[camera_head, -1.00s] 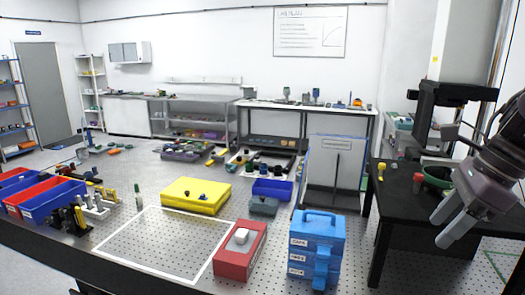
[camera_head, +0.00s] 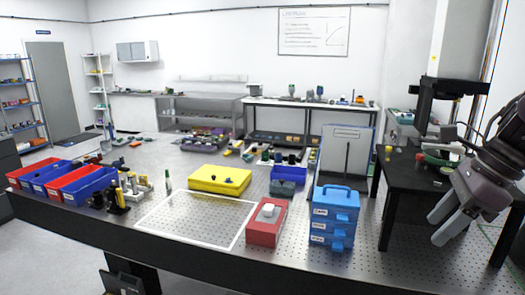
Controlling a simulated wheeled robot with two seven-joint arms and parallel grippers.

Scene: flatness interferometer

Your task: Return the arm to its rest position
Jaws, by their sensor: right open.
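My right arm comes in from the right edge. Its gripper (camera_head: 446,226) hangs at the far right, with two grey fingers apart and pointing down and left. Nothing shows between the fingers. It appears in front of the black side table, clear of the blue drawer box (camera_head: 333,218). My left arm and gripper are not in view.
The perforated bench (camera_head: 130,222) carries a red box (camera_head: 265,224) with a white block on top, a yellow case (camera_head: 219,180) and red and blue bins (camera_head: 84,185). The white-outlined area (camera_head: 190,224) is bare. A black table (camera_head: 405,185) with an instrument stands right.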

